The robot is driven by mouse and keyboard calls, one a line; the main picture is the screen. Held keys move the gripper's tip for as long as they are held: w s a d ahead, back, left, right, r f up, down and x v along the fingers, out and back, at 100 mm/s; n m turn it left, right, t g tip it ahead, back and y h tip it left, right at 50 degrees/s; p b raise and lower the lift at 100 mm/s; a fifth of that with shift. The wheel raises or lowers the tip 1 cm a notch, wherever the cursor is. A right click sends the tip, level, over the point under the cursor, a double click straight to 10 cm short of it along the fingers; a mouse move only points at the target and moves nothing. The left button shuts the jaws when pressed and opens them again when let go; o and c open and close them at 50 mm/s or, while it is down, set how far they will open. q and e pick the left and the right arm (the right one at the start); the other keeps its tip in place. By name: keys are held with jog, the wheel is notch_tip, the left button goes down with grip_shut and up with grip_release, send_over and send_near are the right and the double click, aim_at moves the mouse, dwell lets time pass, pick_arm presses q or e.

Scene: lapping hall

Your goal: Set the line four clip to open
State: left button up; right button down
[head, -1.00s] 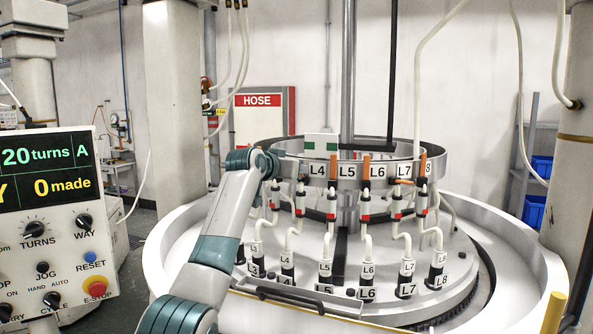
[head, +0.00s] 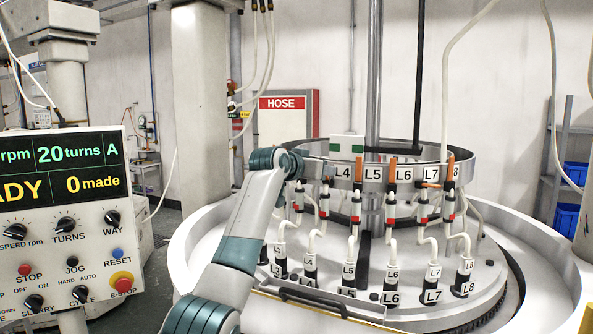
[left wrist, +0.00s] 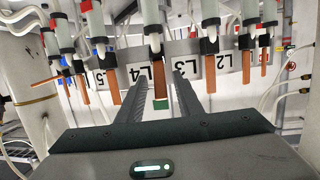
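The line four plate L4 (head: 343,172) is on the metal ring, with its hose and fitting (head: 324,205) just below left. In the left wrist view, upside down, an orange clip lever (left wrist: 159,78) beside the L4 plate (left wrist: 140,78) points along its hose, like most neighbours. My left gripper (left wrist: 160,92) is open, its two dark fingers apart, with this lever showing in the gap between them. Contact cannot be told. In the head view my left wrist hides the fingers. My right gripper is not in view.
Neighbouring orange levers stand close on both sides, such as those by L5 (head: 358,171) and L6 (head: 393,171). The L7 lever (head: 430,185) lies crosswise. A control panel (head: 62,220) reading 20 turns and 0 made stands at left. A handle bar (head: 320,300) crosses the front.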

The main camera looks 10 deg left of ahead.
pick_arm(q)
jog(key=b+v, duration=0.9)
jog(key=v, duration=0.7)
jog(key=shift+s, duration=0.3)
